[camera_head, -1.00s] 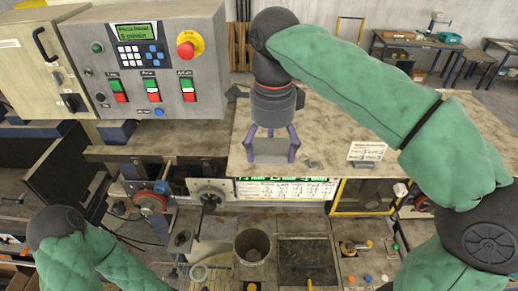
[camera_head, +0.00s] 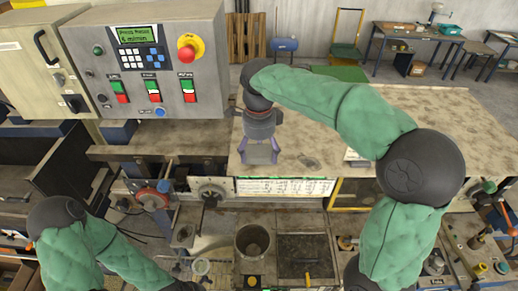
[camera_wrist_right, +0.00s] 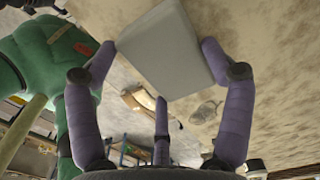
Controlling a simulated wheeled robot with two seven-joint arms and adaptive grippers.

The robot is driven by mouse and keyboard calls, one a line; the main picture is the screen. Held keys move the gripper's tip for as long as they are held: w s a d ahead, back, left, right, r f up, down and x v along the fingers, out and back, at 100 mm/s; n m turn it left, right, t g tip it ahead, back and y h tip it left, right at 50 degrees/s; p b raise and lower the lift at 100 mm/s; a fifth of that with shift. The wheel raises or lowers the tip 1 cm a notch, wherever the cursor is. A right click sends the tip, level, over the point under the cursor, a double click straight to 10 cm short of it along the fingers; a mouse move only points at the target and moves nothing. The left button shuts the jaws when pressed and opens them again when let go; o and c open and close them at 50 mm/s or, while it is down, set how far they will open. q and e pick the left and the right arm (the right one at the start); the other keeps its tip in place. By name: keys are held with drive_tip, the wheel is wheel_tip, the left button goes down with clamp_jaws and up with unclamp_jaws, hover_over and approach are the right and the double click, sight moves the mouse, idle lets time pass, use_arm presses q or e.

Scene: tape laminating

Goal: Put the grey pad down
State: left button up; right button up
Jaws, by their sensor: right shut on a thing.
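The grey pad (camera_wrist_right: 165,48) is a flat grey block held between the purple fingers of my right gripper in the right wrist view. In the head view the pad (camera_head: 258,155) shows between the fingertips of my right gripper (camera_head: 261,160), over the left part of the pale stone-like worktop (camera_head: 420,110). The gripper points down and is shut on the pad. I cannot tell whether the pad touches the worktop. My left arm comes in at the lower left; its gripper lies outside the picture.
A control panel (camera_head: 150,65) with a red knob (camera_head: 188,47) stands left of the worktop. A small dark patch (camera_head: 308,161) lies right of the gripper. A white card (camera_head: 354,158) is partly behind my right arm. A round metal pot (camera_head: 252,242) stands below. The worktop's far right is clear.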

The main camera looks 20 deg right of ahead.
sight(259, 154)
drive_tip(key=shift+f, duration=0.35)
drive_tip(key=o, duration=1.1)
drive_tip(key=shift+c, duration=0.2)
drive_tip(key=shift+r, duration=0.1)
wheel_tip(259, 154, up, 12)
drive_tip(key=shift+b, duration=0.4)
